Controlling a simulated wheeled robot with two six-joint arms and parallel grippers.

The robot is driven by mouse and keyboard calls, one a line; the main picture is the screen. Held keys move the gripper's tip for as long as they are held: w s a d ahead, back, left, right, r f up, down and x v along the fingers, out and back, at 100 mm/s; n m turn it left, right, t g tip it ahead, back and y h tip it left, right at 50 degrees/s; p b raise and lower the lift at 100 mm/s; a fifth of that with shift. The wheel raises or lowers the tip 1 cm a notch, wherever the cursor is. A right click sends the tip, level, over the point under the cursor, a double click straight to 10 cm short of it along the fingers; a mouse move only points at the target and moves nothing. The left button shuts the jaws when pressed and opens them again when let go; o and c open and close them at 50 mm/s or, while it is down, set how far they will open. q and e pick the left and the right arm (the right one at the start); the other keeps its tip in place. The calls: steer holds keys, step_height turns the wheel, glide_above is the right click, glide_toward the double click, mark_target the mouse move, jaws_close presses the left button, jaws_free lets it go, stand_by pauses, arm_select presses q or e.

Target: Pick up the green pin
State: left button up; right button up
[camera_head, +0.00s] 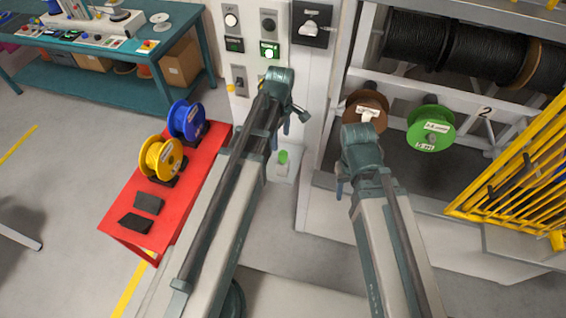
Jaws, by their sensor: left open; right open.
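A small green pin (283,157) stands upright in a pale holder (282,170) low on the white panel, between my two arms. My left gripper (295,120) is above it, in front of the panel, open and empty. My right gripper (341,190) is to the right of the pin and a little lower in the picture, open and empty. Both grippers are apart from the pin. Their fingers are small and partly hidden by the wrists.
A panel with switches and a lit green button (269,51) stands behind my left arm. A red bench (182,203) holds blue and yellow reels. At the right, a rack holds brown and green reels (430,129) beside a yellow barrier (510,170).

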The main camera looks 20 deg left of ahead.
mark_target(283, 152)
arm_select(q)
step_height(283, 152, down, 4)
steer(key=b, duration=0.2)
steer(key=shift+r+b, duration=0.1)
steer(key=shift+b, duration=0.3)
steer(key=f+b, duration=0.5)
steer(key=shift+s+d+f, duration=0.1)
steer(key=shift+d, duration=0.25)
steer(key=shift+c, duration=0.3)
jaws_close()
